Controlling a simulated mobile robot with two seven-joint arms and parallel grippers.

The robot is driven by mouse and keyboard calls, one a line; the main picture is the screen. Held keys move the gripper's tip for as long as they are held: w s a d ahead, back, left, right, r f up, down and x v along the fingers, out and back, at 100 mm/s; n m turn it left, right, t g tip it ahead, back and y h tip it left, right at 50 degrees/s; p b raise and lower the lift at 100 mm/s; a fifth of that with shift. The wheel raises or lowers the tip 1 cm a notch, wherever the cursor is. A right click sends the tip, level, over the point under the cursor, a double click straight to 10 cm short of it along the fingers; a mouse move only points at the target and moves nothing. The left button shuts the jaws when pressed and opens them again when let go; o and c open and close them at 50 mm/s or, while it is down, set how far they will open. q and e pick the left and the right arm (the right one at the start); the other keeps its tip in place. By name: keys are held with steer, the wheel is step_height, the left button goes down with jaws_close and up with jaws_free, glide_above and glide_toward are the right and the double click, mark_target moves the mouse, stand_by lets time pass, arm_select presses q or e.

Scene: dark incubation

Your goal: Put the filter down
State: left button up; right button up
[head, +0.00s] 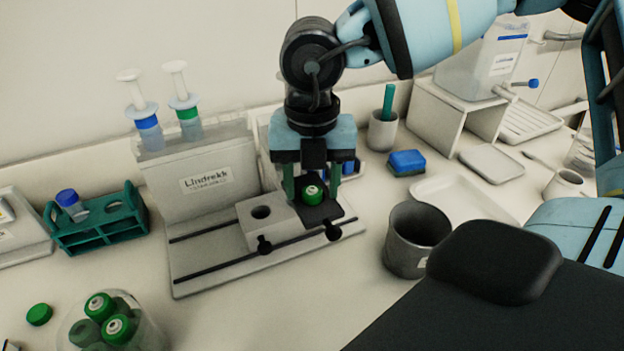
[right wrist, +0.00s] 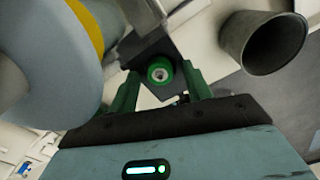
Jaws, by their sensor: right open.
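The filter, a small green disc with a pale centre (head: 312,192), sits on a dark square pad (head: 320,212) on the right part of the Lindrekk device's base (head: 213,257). My right gripper (head: 318,184) points down over it, its green fingers on either side. In the right wrist view the filter (right wrist: 159,72) lies between the open fingers (right wrist: 162,85), with a visible gap on each side. A white block with a round hole (head: 262,215) stands just left of the pad. My left gripper is not in view.
A dark grey cup (head: 415,240) stands to the right of the base. A clear jar of green-capped pieces (head: 115,325) and a loose green cap (head: 39,314) are at front left. A teal rack (head: 97,226) stands left. A white tray (head: 465,198) lies right.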

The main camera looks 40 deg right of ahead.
mark_target(313, 188)
step_height(313, 188, up, 12)
steer(key=shift+r, duration=0.2)
stand_by(0.4)
